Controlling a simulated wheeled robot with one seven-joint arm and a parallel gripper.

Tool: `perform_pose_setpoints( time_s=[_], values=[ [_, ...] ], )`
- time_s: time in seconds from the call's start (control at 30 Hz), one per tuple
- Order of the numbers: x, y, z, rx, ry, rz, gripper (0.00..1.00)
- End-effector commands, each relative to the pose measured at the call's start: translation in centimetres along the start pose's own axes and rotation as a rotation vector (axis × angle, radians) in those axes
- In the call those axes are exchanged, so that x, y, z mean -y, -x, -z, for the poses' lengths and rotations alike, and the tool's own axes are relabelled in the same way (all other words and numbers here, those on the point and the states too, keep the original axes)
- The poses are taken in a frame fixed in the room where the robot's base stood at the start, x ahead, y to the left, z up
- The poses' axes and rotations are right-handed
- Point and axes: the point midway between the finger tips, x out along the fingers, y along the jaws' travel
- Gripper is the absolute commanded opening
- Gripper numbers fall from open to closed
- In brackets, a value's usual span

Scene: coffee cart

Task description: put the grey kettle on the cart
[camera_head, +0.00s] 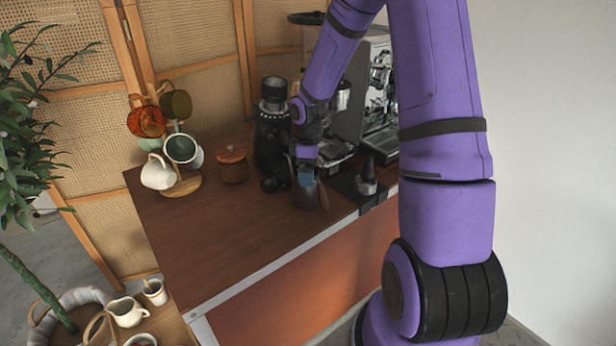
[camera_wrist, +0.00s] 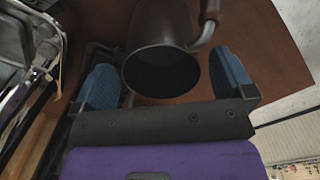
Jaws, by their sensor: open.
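The grey kettle (camera_head: 306,195) stands on the brown top of the cart (camera_head: 225,235), near its front edge. Its brown handle points to the right in the head view. My gripper (camera_head: 306,172) is over the kettle, reaching down from above. In the wrist view the kettle (camera_wrist: 160,30) shows its dark open mouth between the two blue fingers of my gripper (camera_wrist: 165,80). The fingers are open, one on each side, with a visible gap at the right finger. In the head view my gripper hides part of the kettle's upper side.
A black grinder (camera_head: 271,135) stands left of the kettle, and an espresso machine (camera_head: 365,95) behind right. A tamper (camera_head: 366,178) is on a dark mat to the right. A lidded jar (camera_head: 232,165) and a mug tree (camera_head: 180,182) stand left. The cart's front left is clear.

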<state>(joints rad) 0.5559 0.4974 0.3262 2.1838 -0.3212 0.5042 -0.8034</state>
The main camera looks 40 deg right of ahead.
Motion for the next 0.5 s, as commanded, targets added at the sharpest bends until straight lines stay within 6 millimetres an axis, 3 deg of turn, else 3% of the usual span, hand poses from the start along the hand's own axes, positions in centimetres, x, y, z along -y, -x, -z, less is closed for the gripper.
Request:
perform_pose_setpoints(
  time_s=[0.2, 0.5],
  values=[
    [-0.1, 4.7, 0.0, -0.002, -0.002, -0.005, 1.00],
    [0.0, 8.6, 0.0, -0.001, -0.001, -0.002, 1.00]
  ],
)
